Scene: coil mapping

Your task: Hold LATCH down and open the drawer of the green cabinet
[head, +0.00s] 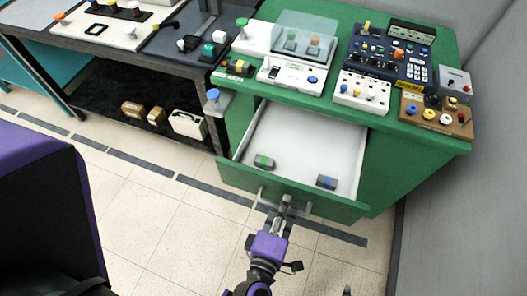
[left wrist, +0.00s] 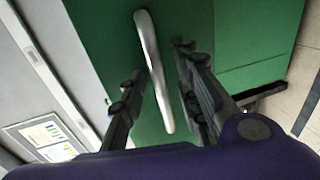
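The green cabinet (head: 388,165) stands at the right in the head view. Its drawer (head: 345,210) is pulled well out, showing a pale interior. My left gripper (head: 284,207) is at the drawer front. In the left wrist view, the silver bar handle (left wrist: 152,70) runs between the two spread fingers of my left gripper (left wrist: 160,95), with gaps beside it. I cannot read a LATCH label. A blue-topped knob (head: 212,95) stands on a pale block at the cabinet's left side; I cannot tell whether it is LATCH. My right gripper is not clearly in view.
Two small dark blocks, one with green (head: 263,162) and one with blue (head: 327,182), lie in the drawer. Several control panels, including a dark blue one (head: 388,58), cover the cabinet top. A dark workbench (head: 185,50) stands left. Tiled floor (head: 150,215) is clear before the drawer.

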